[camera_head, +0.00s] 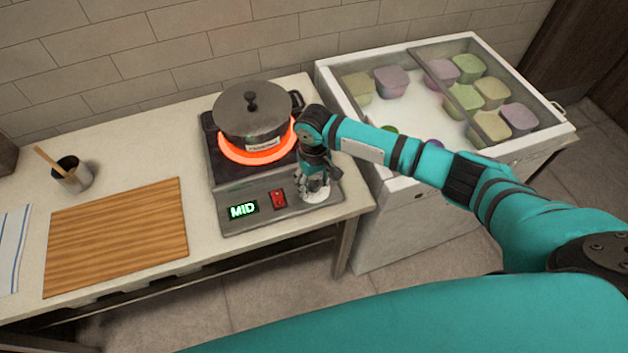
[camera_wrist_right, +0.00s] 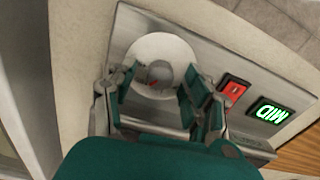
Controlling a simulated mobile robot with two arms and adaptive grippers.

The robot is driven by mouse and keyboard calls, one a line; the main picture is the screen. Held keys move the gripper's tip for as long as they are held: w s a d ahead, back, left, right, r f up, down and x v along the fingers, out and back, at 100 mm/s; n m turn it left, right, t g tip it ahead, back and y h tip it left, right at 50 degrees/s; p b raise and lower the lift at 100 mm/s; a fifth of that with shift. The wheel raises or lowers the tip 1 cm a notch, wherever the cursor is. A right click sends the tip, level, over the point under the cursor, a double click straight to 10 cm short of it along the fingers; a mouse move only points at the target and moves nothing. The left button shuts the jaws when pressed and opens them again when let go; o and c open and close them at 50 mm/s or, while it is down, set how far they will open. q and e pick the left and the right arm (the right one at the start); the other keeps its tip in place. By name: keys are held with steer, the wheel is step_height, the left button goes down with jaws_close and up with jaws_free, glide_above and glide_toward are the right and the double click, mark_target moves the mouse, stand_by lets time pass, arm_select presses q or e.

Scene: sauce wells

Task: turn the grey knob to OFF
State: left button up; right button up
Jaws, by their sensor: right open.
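The grey knob (camera_wrist_right: 165,74) sits on a round white dial (camera_wrist_right: 146,52) in the right wrist view, with a small red mark on it. In the head view the white dial (camera_head: 318,197) shows at the right end of the hot plate's front panel, and my gripper mostly hides the knob. My right gripper (camera_head: 314,187) points down over the dial. In the right wrist view its two open fingers (camera_wrist_right: 157,87) stand on either side of the knob; whether they touch it I cannot tell. The lit display (camera_head: 243,210) reads MID. My left gripper is not in view.
A dark lidded pot (camera_head: 251,118) stands on the glowing orange-red burner (camera_head: 232,153). A red switch (camera_head: 278,198) sits between display and dial. A cutting board (camera_head: 117,235) and a cup (camera_head: 72,175) are left. A white chest (camera_head: 395,225) with several coloured tubs stands right.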

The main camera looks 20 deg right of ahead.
jaws_close()
